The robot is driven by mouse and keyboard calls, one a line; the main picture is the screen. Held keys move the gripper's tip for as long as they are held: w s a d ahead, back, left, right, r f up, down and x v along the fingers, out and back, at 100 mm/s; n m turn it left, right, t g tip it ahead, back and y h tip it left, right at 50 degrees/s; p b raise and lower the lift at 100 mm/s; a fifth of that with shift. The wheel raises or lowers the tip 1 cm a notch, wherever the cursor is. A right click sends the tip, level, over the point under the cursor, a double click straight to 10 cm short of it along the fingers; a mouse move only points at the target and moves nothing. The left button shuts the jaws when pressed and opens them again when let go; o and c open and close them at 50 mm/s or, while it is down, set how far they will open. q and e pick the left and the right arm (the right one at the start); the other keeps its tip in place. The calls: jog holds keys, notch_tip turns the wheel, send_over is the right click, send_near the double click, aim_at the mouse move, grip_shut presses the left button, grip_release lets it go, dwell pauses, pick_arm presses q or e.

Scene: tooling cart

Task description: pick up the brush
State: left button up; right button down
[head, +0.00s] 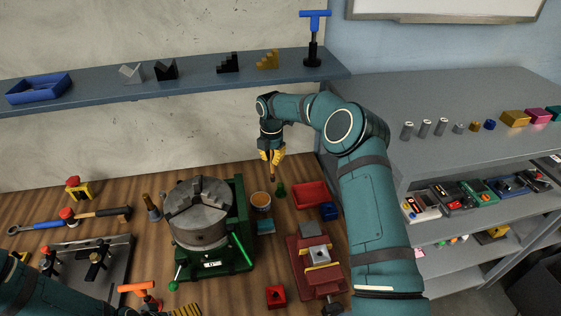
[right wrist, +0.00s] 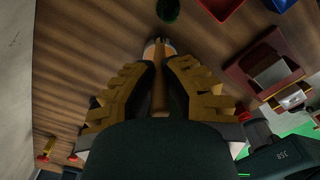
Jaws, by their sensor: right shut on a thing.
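My right gripper (head: 271,156) is shut on the brush (head: 272,173) and holds it above the wooden bench, close to the back wall. In the head view only a small part of the brush shows below the fingers. In the right wrist view, its brown handle (right wrist: 160,88) stands between the two yellow fingers (right wrist: 160,100); the rest is hidden by the gripper or hard to tell. A can with orange contents (head: 260,201) stands on the bench just below the brush in the head view.
A chuck on a green base (head: 242,255) stands left of the can. A green cone-like piece (head: 281,190), a red tray (head: 310,195), a blue box (head: 328,211) and a red vise (head: 300,262) lie to its right. A shelf (head: 195,80) runs above the bench.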

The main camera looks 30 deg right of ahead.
jog(key=w+a, duration=0.4)
jog(key=a, duration=1)
jog(key=shift+a, duration=0.4)
dwell(0.9)
